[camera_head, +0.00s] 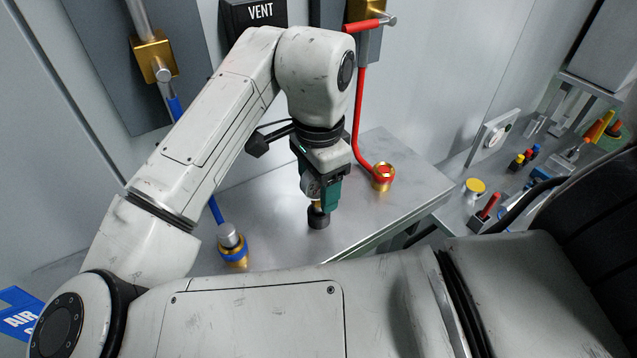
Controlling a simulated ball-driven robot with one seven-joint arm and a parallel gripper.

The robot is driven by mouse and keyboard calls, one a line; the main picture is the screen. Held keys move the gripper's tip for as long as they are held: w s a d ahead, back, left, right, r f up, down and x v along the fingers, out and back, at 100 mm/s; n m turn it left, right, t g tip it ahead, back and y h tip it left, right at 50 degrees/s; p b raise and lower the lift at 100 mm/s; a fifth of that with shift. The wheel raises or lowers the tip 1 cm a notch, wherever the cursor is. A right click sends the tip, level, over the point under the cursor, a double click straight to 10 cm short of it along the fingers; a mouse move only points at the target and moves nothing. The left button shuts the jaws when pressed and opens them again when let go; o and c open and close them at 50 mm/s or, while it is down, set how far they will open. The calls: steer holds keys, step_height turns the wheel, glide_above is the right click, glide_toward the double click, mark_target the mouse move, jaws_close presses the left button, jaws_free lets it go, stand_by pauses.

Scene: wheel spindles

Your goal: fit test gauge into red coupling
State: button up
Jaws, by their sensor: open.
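The test gauge (313,188) has a small round dial, a brass-coloured stem and a dark round foot. It looks upright above the grey metal bench top, near the middle of the head view. My gripper (324,192), with dark and teal parts, points down right at the gauge and hides part of it. Its jaws are open, and whether they touch the gauge cannot be told. The red coupling (383,174), a brass fitting with a red ring, sits on the bench to the right of my gripper, at the end of a red hose.
A blue-ringed brass fitting with a silver cap (231,244) stands on the left of the bench. The red hose (357,118) runs down behind my gripper. A lower shelf at right holds a yellow-topped part (474,187) and several tools. Bare bench (415,180) lies right of the coupling.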

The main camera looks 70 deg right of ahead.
steer(key=shift+f, duration=0.1)
jaws_close()
stand_by(0.5)
